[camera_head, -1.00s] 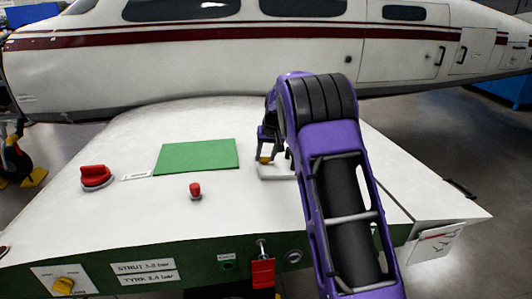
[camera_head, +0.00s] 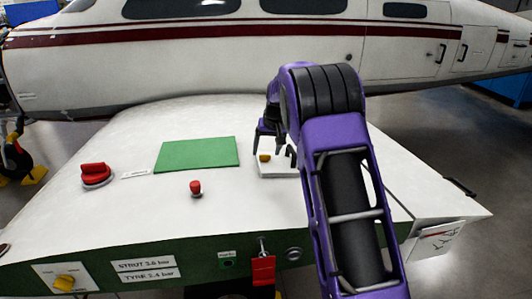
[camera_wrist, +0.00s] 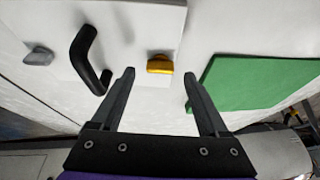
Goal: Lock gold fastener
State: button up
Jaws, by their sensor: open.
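The gold fastener (camera_head: 265,157) is a small yellow-gold knob on a white plate (camera_head: 272,171) on top of the white wing-shaped stand. In the wrist view the gold fastener (camera_wrist: 160,64) lies ahead of the fingertips, roughly between their lines and a little above them in the picture. My gripper (camera_wrist: 158,82) is open with nothing between its fingers. In the head view my gripper (camera_head: 270,140) is just above and behind the plate, partly hidden by my purple arm. The fastener is apart from both fingers.
A black handle (camera_wrist: 88,60) stands beside the fastener on the plate, and a grey knob (camera_wrist: 38,56) is farther left. A yellow knob (camera_head: 64,283) is on the front.

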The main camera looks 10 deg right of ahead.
jog(key=v, duration=1.5)
jog(key=shift+r, duration=0.2)
